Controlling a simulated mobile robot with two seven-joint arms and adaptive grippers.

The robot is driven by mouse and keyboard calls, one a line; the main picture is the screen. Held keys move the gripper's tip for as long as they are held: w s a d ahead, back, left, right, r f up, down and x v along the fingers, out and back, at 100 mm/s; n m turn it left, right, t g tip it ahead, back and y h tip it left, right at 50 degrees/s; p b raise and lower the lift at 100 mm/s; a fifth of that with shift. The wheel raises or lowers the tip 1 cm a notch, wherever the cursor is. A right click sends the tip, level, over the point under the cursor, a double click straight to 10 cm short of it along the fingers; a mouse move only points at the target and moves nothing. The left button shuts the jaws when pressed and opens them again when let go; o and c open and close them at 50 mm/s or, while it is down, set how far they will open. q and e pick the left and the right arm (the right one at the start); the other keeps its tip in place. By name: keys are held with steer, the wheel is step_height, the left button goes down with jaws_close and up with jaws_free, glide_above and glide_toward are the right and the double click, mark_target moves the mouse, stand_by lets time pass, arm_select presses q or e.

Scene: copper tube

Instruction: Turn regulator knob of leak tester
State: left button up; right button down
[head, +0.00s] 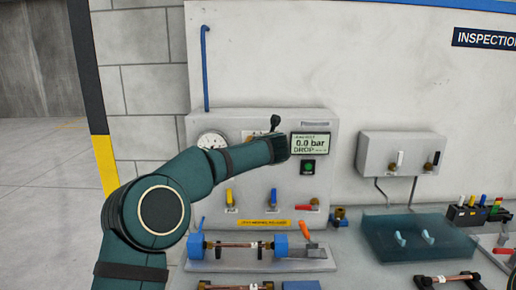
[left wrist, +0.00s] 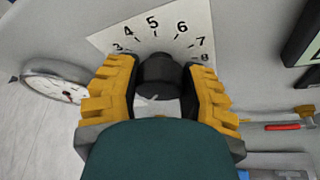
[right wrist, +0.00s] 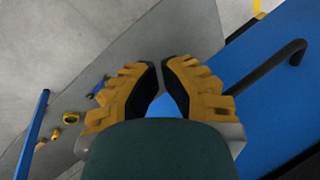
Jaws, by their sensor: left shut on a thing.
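The leak tester (head: 235,120) is a pale panel against the wall with a display (head: 310,144) reading 0.0 bar and DROP. In the left wrist view, the black regulator knob (left wrist: 157,76) sits in front of a white scale plate (left wrist: 150,27) showing figures from 3 to 8. My left gripper (left wrist: 160,85) is shut on this knob, one yellow finger on each side. In the head view, my left arm hides most of the knob. My right gripper (right wrist: 159,66) shows only in its wrist view, its fingertips nearly together and nothing visible between them.
A round gauge (head: 211,141) is beside my left forearm. Below are coloured-lever valves (head: 273,196) and a blue-ended fixture (head: 280,245) with a copper tube. A teal tray (head: 420,237) lies to the right. A black handle (right wrist: 275,72) is near my right gripper.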

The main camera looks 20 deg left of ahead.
arm_select(q)
steer(key=shift+r+n, duration=0.1)
steer(key=shift+n, duration=0.2)
steer(key=o, duration=1.2)
steer(key=shift+a, duration=0.1)
steer(key=v, duration=1.2)
